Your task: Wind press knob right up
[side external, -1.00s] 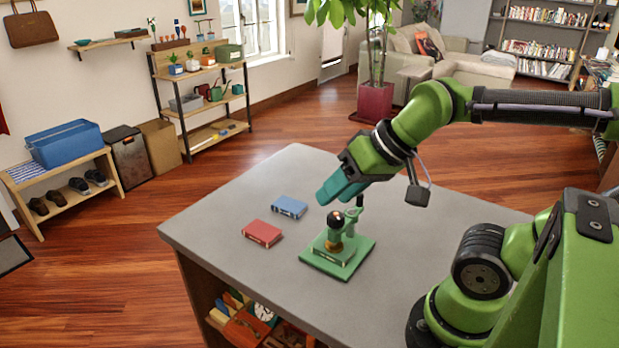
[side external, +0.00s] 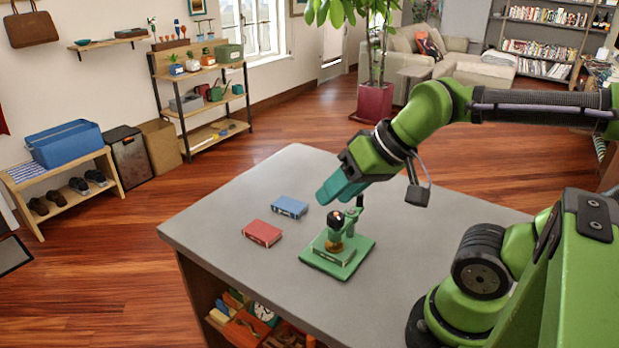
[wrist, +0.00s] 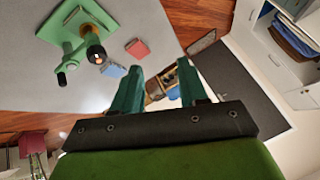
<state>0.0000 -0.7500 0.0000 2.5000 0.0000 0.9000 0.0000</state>
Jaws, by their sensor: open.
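A small green press (side external: 352,262) stands on the grey table, with a green book-like block on its base. Its dark round knob (side external: 335,218) tops the press, with a brass-coloured part beneath. In the wrist view the press (wrist: 68,32) is at upper left, with its black and orange knob (wrist: 96,54) facing the camera and a dark handle end beside it. My gripper (side external: 328,196) is above and close to the knob in the side view; its teal fingers hide part of the area. In the wrist view the fingers (wrist: 160,70) are apart, with nothing held, and the knob lies outside them.
A red book (side external: 262,233) and a blue book (side external: 290,207) lie on the table (side external: 230,262) left of the press. The tabletop around them is clear. Shelves below the tabletop hold several items.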

